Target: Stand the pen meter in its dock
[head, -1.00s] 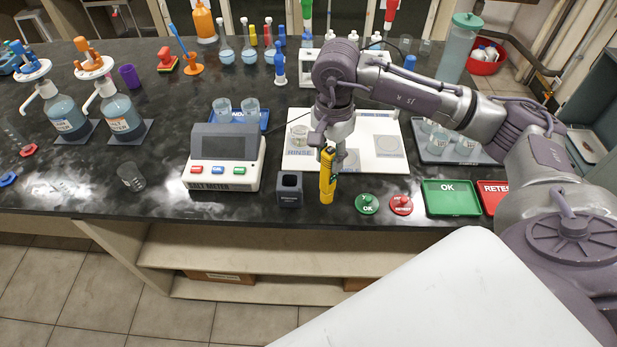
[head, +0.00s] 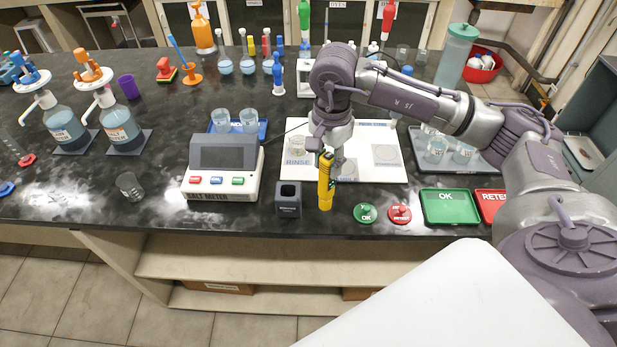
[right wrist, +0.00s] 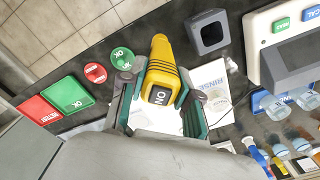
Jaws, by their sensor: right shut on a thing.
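The yellow pen meter (head: 326,183) is held upright by my right gripper (head: 327,158), just right of the dock. In the right wrist view the pen meter (right wrist: 162,65) sits between the two fingers of my right gripper (right wrist: 160,95), with its dark ON button facing the camera. The dock (head: 288,200) is a small dark grey block with a square opening in its top, near the front edge of the bench. The dock (right wrist: 209,32) also shows in the right wrist view, empty and apart from the pen. My left gripper is not in view.
The salt meter (head: 222,168) stands left of the dock. Green and red round buttons (head: 365,213) and a green OK tray (head: 450,207) lie to the right. A white mat (head: 375,172) is behind. The bench's front edge is close to the dock.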

